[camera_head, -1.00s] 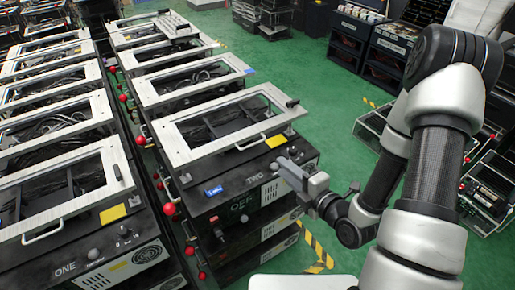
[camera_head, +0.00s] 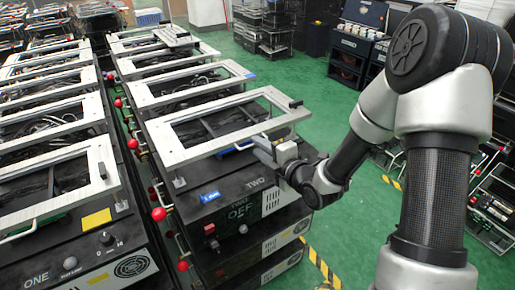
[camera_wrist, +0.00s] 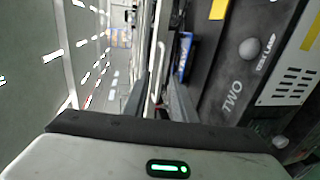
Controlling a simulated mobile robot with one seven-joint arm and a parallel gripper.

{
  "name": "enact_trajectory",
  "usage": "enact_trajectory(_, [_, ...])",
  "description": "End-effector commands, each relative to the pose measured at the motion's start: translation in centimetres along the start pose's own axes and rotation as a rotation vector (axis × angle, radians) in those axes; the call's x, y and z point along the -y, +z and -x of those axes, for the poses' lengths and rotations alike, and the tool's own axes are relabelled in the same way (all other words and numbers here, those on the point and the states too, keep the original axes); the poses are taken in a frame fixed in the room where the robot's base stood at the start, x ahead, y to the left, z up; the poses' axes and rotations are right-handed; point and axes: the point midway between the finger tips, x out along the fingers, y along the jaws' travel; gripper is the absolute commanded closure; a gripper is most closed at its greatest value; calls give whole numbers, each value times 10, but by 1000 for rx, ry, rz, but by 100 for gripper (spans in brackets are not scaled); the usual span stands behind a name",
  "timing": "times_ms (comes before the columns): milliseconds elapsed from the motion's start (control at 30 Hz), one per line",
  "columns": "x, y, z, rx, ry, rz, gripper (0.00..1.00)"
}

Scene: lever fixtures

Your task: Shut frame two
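Frame two (camera_head: 222,146) is a silver rectangular frame over the black box marked TWO (camera_head: 228,205). Its front edge stands raised above the box top, leaving a gap. A thin bar handle (camera_wrist: 157,72) is on the front edge of the frame. My gripper (camera_head: 262,150) is at this front edge, beside the handle. In the wrist view the two fingers (camera_wrist: 161,103) are apart, with the handle seen between or just beyond them. I cannot tell whether they touch it.
Box ONE (camera_head: 85,262) with its own raised frame (camera_head: 55,180) stands to the left, past a narrow gap with red knobs (camera_head: 158,214). More framed boxes stand behind.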

Motion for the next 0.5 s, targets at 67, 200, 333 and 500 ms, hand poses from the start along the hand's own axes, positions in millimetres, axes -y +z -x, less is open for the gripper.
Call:
enact_trajectory(67, [0,0,-9,-1,1,-1,75])
enact_trajectory(200, [0,-1,-16,-1,0,0,75])
enact_trajectory(333, [0,-1,-17,-1,0,1,75])
enact_trajectory(500, [0,0,-17,-1,0,0,80])
